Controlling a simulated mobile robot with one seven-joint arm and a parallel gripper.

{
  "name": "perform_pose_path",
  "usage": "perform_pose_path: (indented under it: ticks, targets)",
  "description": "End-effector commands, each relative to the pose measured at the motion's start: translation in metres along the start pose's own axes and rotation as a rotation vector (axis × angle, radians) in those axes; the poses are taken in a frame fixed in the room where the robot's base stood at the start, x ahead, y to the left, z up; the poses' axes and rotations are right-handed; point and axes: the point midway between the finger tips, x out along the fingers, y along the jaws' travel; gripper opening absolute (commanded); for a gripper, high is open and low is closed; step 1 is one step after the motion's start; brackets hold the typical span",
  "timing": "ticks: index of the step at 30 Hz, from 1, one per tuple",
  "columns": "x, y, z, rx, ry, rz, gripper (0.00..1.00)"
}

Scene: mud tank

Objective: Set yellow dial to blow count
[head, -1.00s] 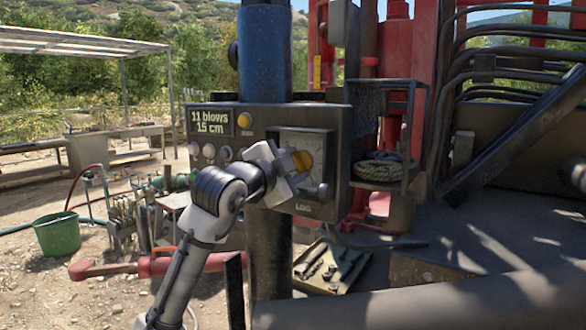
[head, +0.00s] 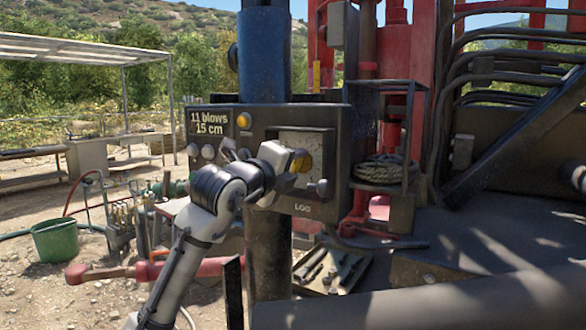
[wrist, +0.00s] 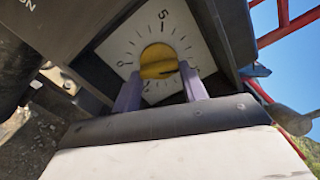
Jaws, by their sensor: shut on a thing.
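The yellow dial (wrist: 158,62) sits on a pale scale plate (wrist: 200,52) with tick marks; a 5 shows near the top and a 0 at the left. My gripper (wrist: 160,78) has its two purple fingers on either side of the dial, shut on it. The dial's pointer position is not clear. In the head view the dial (head: 301,161) is partly hidden by my gripper (head: 292,172). A display (head: 210,122) at the panel's upper left reads "11 blows 15 cm".
The dark control panel (head: 262,132) has an amber button (head: 244,120), pale knobs (head: 208,151) at left and a LOG label below the scale. A dark knob (head: 319,188) stands close to the dial's lower right. A blue and black column (head: 265,50) rises behind.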

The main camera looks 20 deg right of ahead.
Motion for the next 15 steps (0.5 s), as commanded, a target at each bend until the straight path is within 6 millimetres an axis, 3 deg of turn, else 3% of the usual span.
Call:
perform_pose_path:
  ticks: [15]
  targets:
    - [0.0001,0.0033,0.0003,0.481,0.001,0.003,0.2]
